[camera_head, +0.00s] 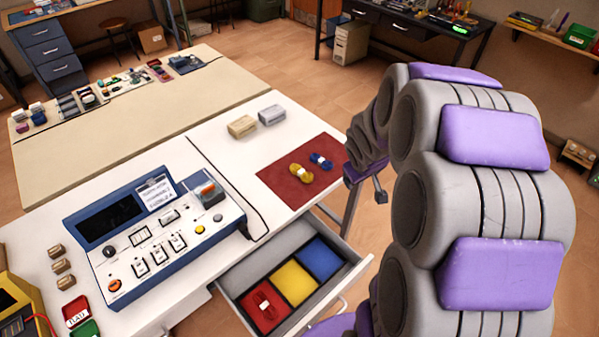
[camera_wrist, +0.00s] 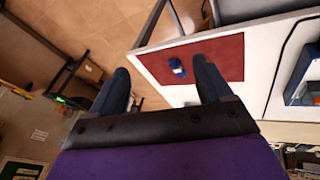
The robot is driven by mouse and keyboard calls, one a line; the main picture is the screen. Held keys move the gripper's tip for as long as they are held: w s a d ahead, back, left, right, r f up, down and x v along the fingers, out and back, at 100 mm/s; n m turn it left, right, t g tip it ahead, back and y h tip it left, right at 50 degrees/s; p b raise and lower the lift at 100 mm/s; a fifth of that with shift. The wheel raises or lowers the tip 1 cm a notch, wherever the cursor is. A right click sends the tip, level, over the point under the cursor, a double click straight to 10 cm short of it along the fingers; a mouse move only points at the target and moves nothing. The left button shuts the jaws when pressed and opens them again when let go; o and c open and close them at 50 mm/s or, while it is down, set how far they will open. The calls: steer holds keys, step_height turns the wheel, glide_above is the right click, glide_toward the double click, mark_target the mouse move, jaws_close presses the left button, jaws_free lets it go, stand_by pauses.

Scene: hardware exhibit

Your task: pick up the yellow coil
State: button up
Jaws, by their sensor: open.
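The yellow coil (camera_head: 301,172), with a white band around it, lies on a red mat (camera_head: 276,184) at the right end of the white table. A blue coil (camera_head: 320,160) lies just beside it on the mat. In the wrist view my gripper (camera_wrist: 163,72) is open and empty, its two dark fingers wide apart. The blue coil (camera_wrist: 177,66) shows between the fingers, nearer the right one, on the red mat (camera_wrist: 227,58). I cannot make out the yellow coil in the wrist view. In the head view my arm stands right of the mat.
An open drawer (camera_head: 239,301) below the table front has red, yellow and blue compartments; a red coil (camera_head: 264,308) lies in the red one. A blue-and-white control console (camera_head: 150,238) stands left of the mat. Two small blocks (camera_head: 242,126) sit behind the mat.

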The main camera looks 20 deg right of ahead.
steer(key=w+d+f+t, duration=0.2)
steer(key=w+d+f, duration=0.2)
steer(key=w, duration=0.1)
steer(key=n+t+y+p, duration=0.2)
steer(key=n+t+y, duration=0.3)
steer(key=y, duration=0.4)
glide_toward(307, 175)
steer(key=w, duration=0.1)
steer(key=w+a+f+b, duration=0.1)
steer(key=w+m+t+b, duration=0.1)
steer(key=shift+w+a+f, duration=0.15)
steer(key=shift+a+f, duration=0.05)
steer(key=shift+f, duration=0.15)
steer(key=shift+w+a+f+b, duration=0.15)
steer(key=shift+w+a+b, duration=0.1)
steer(key=shift+a+b, duration=0.1)
steer(key=x, duration=0.2)
steer(key=b+x, duration=0.1)
steer(key=x, duration=0.1)
steer(key=shift+f, duration=0.4)
steer(key=shift+w+a, duration=0.1)
steer(key=shift+w, duration=0.1)
